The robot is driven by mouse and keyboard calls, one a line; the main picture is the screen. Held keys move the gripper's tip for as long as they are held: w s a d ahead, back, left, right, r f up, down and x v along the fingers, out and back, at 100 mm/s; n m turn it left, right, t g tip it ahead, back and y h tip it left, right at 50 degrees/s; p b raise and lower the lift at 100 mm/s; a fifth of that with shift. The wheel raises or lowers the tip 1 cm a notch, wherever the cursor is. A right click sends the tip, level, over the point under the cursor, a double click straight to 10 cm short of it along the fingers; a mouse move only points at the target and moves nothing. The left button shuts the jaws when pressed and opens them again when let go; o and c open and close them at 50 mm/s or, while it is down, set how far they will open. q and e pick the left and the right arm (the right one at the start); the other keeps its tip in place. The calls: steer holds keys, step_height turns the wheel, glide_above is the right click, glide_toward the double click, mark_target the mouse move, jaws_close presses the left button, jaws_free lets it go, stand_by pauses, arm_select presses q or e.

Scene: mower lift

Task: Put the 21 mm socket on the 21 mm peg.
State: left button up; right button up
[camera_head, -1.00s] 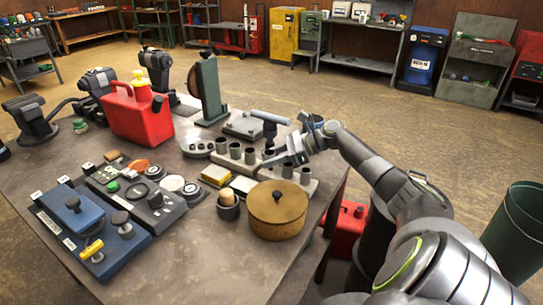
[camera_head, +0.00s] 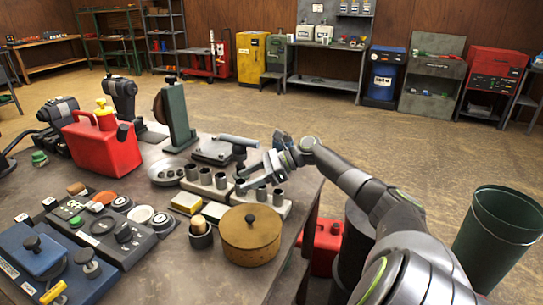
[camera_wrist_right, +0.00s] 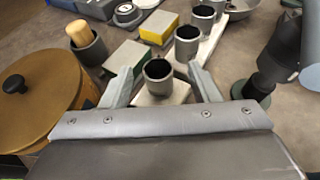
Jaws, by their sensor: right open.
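Several dark grey sockets stand upright in a row on light blocks at the table's right; I cannot read any size marks. My right gripper (camera_head: 246,177) is low over this row in the head view. In the right wrist view its fingers (camera_wrist_right: 159,70) are open and apart, one on each side of a grey hollow socket (camera_wrist_right: 158,85). That socket stands on a pale block, with visible gaps to the fingers. More sockets (camera_wrist_right: 187,42) stand beyond it. I cannot tell which socket or peg is the 21 mm one. My left gripper is out of view.
A brown lidded pot (camera_head: 250,240) and a cup with a wooden-handled tool (camera_head: 200,232) stand in front of the row. A red can (camera_head: 102,145) and control boxes (camera_head: 108,235) fill the left.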

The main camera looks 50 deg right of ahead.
steer(key=b+v, duration=0.1)
steer(key=v, duration=0.9)
steer(key=shift+r, duration=0.35)
steer(key=shift+a, duration=0.1)
